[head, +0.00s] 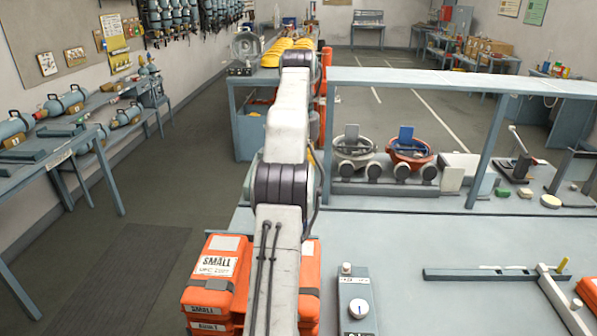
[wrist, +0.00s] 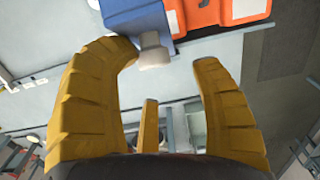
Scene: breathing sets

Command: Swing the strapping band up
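I cannot tell for sure which piece is the strapping band. Dark bands (head: 212,284) lie across the orange cases (head: 200,305) at the lower left of the head view. A white bar (head: 552,296) lies at an angle by a long dark rail (head: 480,274) on the right of the bench. My gripper (wrist: 160,62) is open and empty in the wrist view, its yellow fingers spread. A pale knob (wrist: 153,52) on a blue-grey box (wrist: 135,18) shows beyond the fingers, with an orange surface (wrist: 235,8) beside it. In the head view my arm hides the gripper.
A grey control box (head: 356,300) with a white dial stands on the pale bench (head: 400,240). Round-bowled units (head: 410,150) stand behind under a metal frame (head: 460,83). Left tables carry cylinders (head: 65,100). The bench between control box and rail is clear.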

